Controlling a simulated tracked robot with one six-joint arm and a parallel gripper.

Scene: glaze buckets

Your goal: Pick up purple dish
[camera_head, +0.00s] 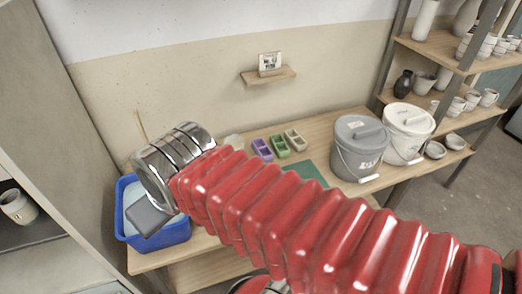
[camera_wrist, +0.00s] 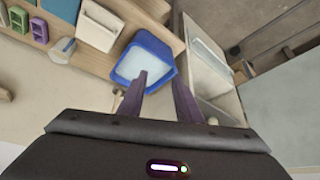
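The purple dish (camera_head: 262,149) is a small compartmented tray on the wooden table, at the left end of a row of three dishes. A green dish (camera_head: 279,146) is beside it, then a beige one (camera_head: 295,139). In the wrist view the purple dish (camera_wrist: 38,30) is at the upper left, well away from my fingers. My gripper (camera_wrist: 161,80) has its two dark fingers apart with nothing between them; the blue tub lies beyond them. In the head view my arm and wrist hang over the left end of the table, left of the purple dish, and the fingertips cannot be made out.
The blue tub (camera_head: 180,236) stands at the table's left end, below my wrist. A grey lidded bucket (camera_head: 360,148) and a white one (camera_head: 407,132) stand right of the dishes. A green mat (camera_head: 307,172) lies nearby. A small wall shelf (camera_head: 268,76) is above.

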